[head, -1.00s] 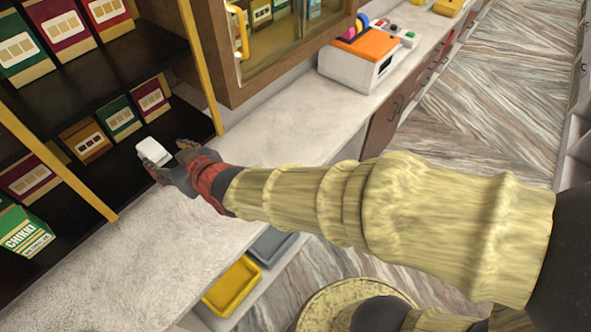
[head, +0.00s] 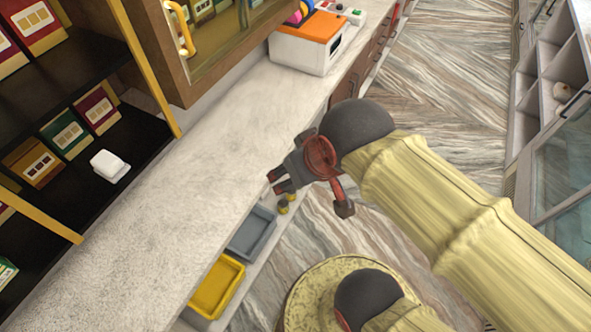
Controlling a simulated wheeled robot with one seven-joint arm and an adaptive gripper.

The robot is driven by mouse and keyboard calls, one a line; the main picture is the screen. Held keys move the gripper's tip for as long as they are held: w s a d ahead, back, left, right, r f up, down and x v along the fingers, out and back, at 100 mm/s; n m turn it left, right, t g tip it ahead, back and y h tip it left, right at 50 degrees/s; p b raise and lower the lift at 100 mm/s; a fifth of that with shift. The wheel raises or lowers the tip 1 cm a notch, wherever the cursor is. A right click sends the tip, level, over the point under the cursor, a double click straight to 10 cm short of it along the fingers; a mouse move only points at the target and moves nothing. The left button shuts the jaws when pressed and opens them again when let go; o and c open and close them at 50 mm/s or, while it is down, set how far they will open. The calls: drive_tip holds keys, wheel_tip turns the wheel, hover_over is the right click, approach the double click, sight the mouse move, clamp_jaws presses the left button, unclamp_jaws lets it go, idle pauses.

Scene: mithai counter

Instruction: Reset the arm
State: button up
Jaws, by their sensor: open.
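My gripper (head: 274,183) is at the centre of the head view, over the front edge of the counter (head: 165,215). It is open and nothing shows between its fingers. My arm is bent back toward the right of the picture. A small white box (head: 109,166) sits on the lower black shelf at the left, well apart from my gripper.
Shelves at the left hold several coloured boxes (head: 66,134). An orange-topped white machine (head: 307,46) stands at the far end of the counter. A yellow tray (head: 217,288) and a grey tray (head: 251,236) sit below the counter's edge. The counter's middle is clear.

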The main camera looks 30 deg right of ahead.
wheel_tip(320, 180, down, 13)
drive_tip(key=b, duration=1.3)
drive_tip(key=shift+f, duration=0.2)
